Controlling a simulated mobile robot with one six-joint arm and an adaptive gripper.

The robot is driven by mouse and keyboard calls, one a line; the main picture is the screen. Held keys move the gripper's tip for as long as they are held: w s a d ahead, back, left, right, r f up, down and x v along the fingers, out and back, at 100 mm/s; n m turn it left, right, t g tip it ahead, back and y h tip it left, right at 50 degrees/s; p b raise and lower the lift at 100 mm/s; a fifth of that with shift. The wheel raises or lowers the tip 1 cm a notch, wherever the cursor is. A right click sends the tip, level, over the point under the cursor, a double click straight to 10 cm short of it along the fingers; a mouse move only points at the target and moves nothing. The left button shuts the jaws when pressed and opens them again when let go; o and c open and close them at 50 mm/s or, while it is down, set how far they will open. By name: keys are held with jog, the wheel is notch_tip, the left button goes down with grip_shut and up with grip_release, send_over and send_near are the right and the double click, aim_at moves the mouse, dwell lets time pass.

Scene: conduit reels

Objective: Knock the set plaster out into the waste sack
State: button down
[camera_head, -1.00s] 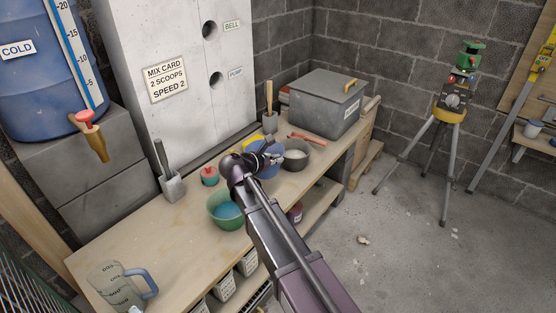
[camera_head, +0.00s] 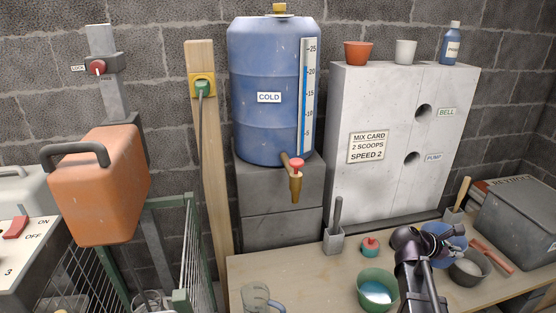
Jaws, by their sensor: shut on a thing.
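My gripper (camera_head: 436,243) is at the blue bowl (camera_head: 455,241) on the right part of the bench and appears shut on its rim. My own wrist hides part of the bowl and its contents. A green bowl (camera_head: 365,283) with a blue-green filling stands in front and to the left. I cannot tell which bowl holds set plaster. No waste sack is recognisable in this view.
The wooden bench (camera_head: 300,268) also bears a clear jug (camera_head: 258,298), a scoop in a grey holder (camera_head: 334,240), a small red-topped item (camera_head: 370,246) and a grey box (camera_head: 515,222).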

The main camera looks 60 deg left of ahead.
notch_tip(320, 180, up, 18)
jog(key=p, duration=1.7)
jog(key=shift+s, duration=0.1)
